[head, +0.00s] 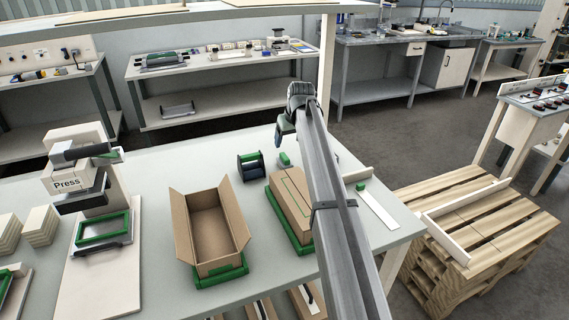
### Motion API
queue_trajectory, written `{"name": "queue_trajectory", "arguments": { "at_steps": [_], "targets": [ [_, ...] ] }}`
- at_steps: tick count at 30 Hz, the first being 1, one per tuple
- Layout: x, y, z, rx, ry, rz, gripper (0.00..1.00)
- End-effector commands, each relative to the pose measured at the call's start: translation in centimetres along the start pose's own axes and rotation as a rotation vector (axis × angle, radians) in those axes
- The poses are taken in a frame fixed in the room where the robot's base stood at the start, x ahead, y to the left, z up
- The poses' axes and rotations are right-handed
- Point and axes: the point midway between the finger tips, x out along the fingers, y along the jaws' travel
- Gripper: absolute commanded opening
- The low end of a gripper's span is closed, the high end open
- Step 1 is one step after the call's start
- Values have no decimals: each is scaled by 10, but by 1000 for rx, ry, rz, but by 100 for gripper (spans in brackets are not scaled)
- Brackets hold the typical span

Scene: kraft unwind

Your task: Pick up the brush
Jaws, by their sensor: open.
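I cannot make out a brush for certain in the head view. A small green block (284,159) lies on the near table, just below my gripper in the picture. My gripper (279,137) is at the far end of my arm, above the back part of this table. It is small and partly hidden by the arm, and I see nothing held in it. A white flat strip with a green end (378,207) lies at the table's right side.
An open cardboard box (208,232) and a closed one (287,206) sit in green trays on the table (160,165). A dark spool (250,166) stands behind them. A press (80,185) is at left, a pallet stack (480,215) at right. Free tabletop lies behind the open box.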

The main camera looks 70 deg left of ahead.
Motion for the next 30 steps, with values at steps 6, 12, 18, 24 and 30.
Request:
{"name": "queue_trajectory", "arguments": {
  "at_steps": [6,12,18,24,30],
  "targets": [
    [34,1,0,0,-1,2,77],
    [66,2,0,0,0,3,77],
    [78,2,0,0,1,4,77],
    [94,3,-2,0,1,4,77],
    [120,3,-3,0,1,4,77]
  ]
}}
